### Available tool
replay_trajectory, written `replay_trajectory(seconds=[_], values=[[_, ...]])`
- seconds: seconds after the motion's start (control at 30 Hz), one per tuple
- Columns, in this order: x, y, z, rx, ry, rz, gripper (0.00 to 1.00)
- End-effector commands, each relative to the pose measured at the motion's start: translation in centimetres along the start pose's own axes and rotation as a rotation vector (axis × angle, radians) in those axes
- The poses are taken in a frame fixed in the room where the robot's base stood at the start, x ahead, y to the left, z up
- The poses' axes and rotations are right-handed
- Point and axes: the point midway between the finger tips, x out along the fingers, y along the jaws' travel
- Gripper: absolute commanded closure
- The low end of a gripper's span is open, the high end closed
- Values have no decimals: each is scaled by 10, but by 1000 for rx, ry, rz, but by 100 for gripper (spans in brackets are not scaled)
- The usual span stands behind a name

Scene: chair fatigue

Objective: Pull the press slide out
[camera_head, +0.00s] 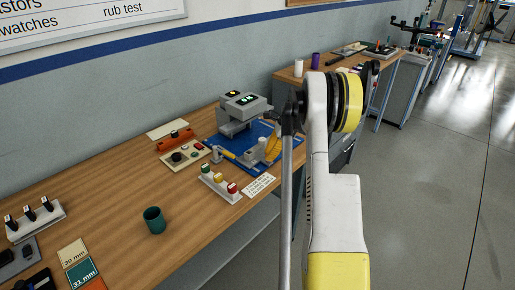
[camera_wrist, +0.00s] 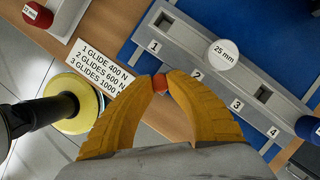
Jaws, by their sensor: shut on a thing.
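My gripper (camera_wrist: 161,82) has its two yellow fingers closed on a small red-orange piece (camera_wrist: 159,83) at the near edge of the press. Most of that piece is hidden between the fingertips. Just beyond it lies a grey slotted rail (camera_wrist: 185,42) marked 1 to 4, with a white round "25 mm" piece (camera_wrist: 224,53) on it. The rail lies over a blue base plate (camera_wrist: 283,32). In the head view my gripper (camera_head: 269,158) is at the right of the blue plate, in front of the grey press body (camera_head: 243,108).
A card (camera_wrist: 100,65) listing glides and loads lies beside the rail. Open floor lies right of the bench.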

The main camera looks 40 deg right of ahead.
Motion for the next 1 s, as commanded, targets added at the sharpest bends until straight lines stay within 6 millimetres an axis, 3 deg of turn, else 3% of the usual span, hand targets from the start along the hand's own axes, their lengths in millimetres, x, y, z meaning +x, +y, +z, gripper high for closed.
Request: replay_trajectory(seconds=[0.13, 0.47, 0.5, 0.57, 0.6, 0.87, 1.0], values=[[-5, 16, -14, 0, 1, 2, 100], [-5, 20, -17, 1, 3, 6, 100], [-5, 20, -18, 1, 4, 7, 77], [-5, 20, -18, 1, 4, 6, 59], [-5, 20, -17, 1, 3, 5, 56], [-6, 19, -16, 0, 2, 3, 56], [-16, 18, -16, 1, 1, 2, 56]])
